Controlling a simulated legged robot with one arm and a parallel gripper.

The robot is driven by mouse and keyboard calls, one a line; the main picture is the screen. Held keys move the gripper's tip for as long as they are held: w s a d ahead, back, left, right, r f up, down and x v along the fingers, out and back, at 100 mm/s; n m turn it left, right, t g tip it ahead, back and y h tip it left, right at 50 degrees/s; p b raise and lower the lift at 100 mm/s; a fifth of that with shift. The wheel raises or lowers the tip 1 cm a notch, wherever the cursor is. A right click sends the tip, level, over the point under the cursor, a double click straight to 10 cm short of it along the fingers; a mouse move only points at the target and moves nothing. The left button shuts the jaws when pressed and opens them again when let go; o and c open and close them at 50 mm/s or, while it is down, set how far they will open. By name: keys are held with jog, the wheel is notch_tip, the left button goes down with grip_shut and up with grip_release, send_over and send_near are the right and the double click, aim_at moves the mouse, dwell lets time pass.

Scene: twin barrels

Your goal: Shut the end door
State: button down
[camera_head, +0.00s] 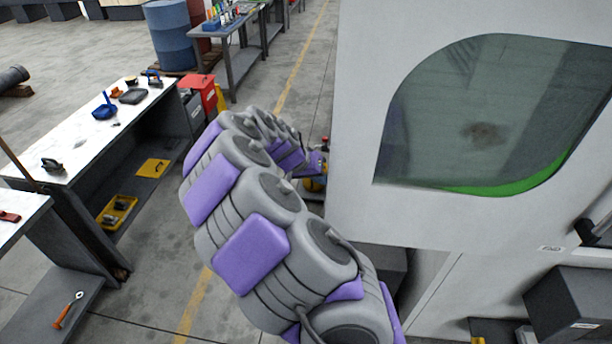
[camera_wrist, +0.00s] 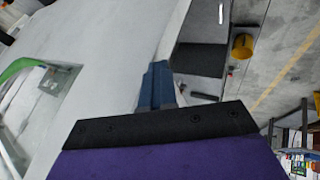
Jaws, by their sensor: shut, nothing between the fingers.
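A large white machine panel with a dark, green-edged window (camera_head: 490,120) fills the right of the head view. It looks like the end door (camera_head: 358,70), though no hinge or latch shows clearly. In the wrist view the white panel (camera_wrist: 110,70) fills the left, and its edge runs down close to my gripper. My gripper (camera_wrist: 156,84) has its blue fingers shut together with nothing between them. The fingertips lie at or very near the panel's edge; I cannot tell if they touch. In the head view my arm largely hides the gripper.
A workbench (camera_head: 60,150) with tools stands at the left. A blue barrel (camera_head: 170,35) and another tool table (camera_head: 225,30) stand at the back. A dark grey box (camera_head: 575,305) is at the lower right. Floor with a yellow line (camera_head: 300,60) is open between bench and machine.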

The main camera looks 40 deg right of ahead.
aim_at(539, 201)
jog(key=s+d+p, duration=0.2)
jog(key=s+d, duration=1.1)
jog(key=s, duration=0.2)
jog(key=s+d+p, duration=0.2)
jog(key=s+d, duration=1.1)
jog(key=s, duration=0.2)
jog(key=s+d+p, duration=0.2)
jog(key=s+d, duration=1.1)
jog(key=s, duration=0.3)
jog(key=shift+d, duration=0.1)
jog(key=shift+s+d+p, duration=0.4)
jog(key=shift+s+d, duration=0.1)
jog(key=shift+s, duration=0.35)
jog(key=shift+s+r, duration=0.1)
